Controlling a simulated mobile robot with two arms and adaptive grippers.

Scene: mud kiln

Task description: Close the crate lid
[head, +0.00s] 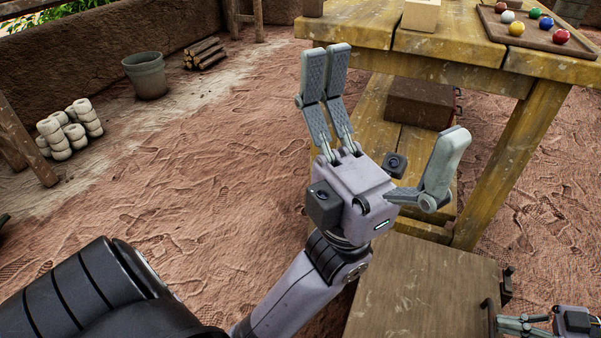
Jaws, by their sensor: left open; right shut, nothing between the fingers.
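A flat brown wooden panel (415,295), apparently the crate's lid or one of its faces, is at the bottom of the head view, with dark metal fittings at its right edge. Its lower part is cut off by the frame, so I cannot tell how far the lid is open. My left gripper (395,108) is open and empty, raised in front of the table, with its fingers spread wide. My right gripper (500,325) is shut and empty at the bottom right corner, close to the panel's right edge. I cannot tell whether it touches the panel.
A yellow wooden table (455,42) stands at the upper right, bearing a tray (545,40) of coloured balls and a pale block (421,15). A brown box (420,104) sits on its lower shelf. A bucket (146,76) and firewood (204,53) stand far left. Open sandy floor lies left.

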